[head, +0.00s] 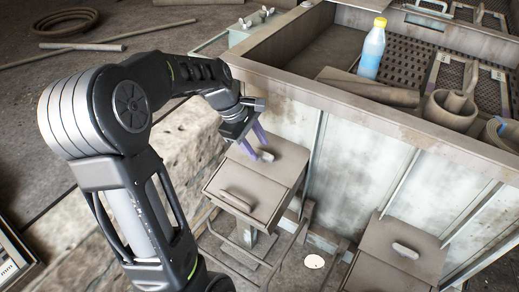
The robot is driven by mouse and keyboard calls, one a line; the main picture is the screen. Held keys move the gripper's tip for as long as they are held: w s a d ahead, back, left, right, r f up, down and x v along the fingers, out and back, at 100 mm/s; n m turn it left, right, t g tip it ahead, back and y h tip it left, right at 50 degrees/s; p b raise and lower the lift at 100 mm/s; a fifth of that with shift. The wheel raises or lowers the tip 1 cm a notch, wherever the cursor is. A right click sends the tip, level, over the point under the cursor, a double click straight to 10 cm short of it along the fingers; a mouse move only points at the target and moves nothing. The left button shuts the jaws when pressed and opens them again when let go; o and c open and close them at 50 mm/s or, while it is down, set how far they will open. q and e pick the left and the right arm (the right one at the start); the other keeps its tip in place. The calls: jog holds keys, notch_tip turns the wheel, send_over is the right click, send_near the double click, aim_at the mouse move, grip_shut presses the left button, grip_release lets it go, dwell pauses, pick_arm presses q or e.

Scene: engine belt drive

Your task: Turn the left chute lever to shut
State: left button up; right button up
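The left chute (287,165) is a grey-brown box low on the front of the bench. A small pale lever (267,156) sits on its upper face, and a longer bar handle (236,201) is on its lower front. My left gripper (262,151) reaches down from the upper left. Its two purple fingers are apart, with their tips right at the lever. I cannot tell whether they touch it. My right gripper is not in view.
A similar right chute (385,262) with a pale handle (405,251) is at the lower right. Above is a bench tray with a raised rim (400,124), holding a blue bottle (371,52) and a grey cylindrical part (450,110). Metal bars and a pale disc (314,262) are below.

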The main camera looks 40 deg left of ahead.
pick_arm(q)
jog(key=v, duration=0.5)
jog(key=shift+r, duration=0.15)
dwell(0.3)
